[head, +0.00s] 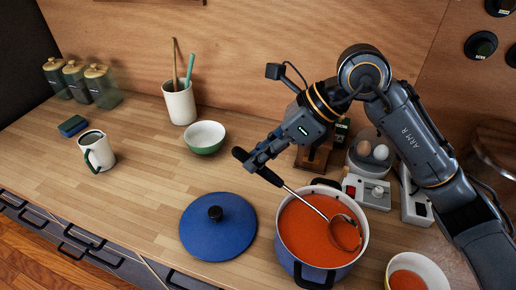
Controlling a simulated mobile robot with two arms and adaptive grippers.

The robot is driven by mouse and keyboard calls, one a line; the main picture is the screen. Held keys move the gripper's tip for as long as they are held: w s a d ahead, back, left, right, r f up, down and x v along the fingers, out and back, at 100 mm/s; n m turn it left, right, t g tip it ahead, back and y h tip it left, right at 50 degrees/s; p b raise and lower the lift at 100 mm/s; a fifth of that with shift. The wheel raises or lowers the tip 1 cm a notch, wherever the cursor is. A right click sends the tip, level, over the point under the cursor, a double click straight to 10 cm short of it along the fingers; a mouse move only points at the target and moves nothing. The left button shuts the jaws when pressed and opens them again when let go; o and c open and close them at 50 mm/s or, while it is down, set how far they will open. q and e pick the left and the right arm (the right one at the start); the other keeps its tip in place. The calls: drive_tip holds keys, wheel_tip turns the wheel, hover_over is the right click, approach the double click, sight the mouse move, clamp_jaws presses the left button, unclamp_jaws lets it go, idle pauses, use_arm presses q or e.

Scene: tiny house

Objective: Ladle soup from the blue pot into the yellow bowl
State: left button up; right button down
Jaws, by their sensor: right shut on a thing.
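The blue pot (319,240) stands on the counter right of centre, open and holding red-orange soup. My right gripper (259,164) is shut on the dark handle of the ladle (308,203), up and left of the pot. The ladle slants down to the right. Its metal bowl is within the pot's rim at the right side, with red soup in or around it; I cannot tell how deep it sits. The pale yellow bowl (436,271) is at the bottom right, partly cut off by the frame, with some red soup inside. My left gripper is not in view.
The blue lid (218,228) lies left of the pot. A green-and-white bowl (204,138), a mug (97,151), a sponge (72,126) and a utensil crock (180,103) stand farther left. An egg cooker (369,154) is behind the pot. The left counter is mostly clear.

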drive_tip(key=shift+d+f+b, duration=0.2)
drive_tip(key=shift+f+b, duration=0.3)
drive_tip(key=shift+f, duration=0.8)
drive_tip(key=shift+a+f+p, duration=0.25)
drive_tip(key=shift+a+p, duration=0.05)
drive_tip(key=shift+p, duration=0.1)
drive_tip(key=shift+w+a+f+h, duration=0.7)
drive_tip(key=shift+a+f+h, duration=1.35)
drive_tip(key=shift+f, duration=1.15)
use_arm(q)
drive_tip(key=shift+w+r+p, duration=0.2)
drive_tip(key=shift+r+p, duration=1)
drive_tip(key=shift+p, duration=0.1)
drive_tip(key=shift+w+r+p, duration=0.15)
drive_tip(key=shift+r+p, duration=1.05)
drive_tip(key=shift+p, duration=0.1)
use_arm(e)
wheel_tip(320, 180, up, 11)
drive_tip(key=a, duration=0.1)
drive_tip(key=shift+g, duration=0.4)
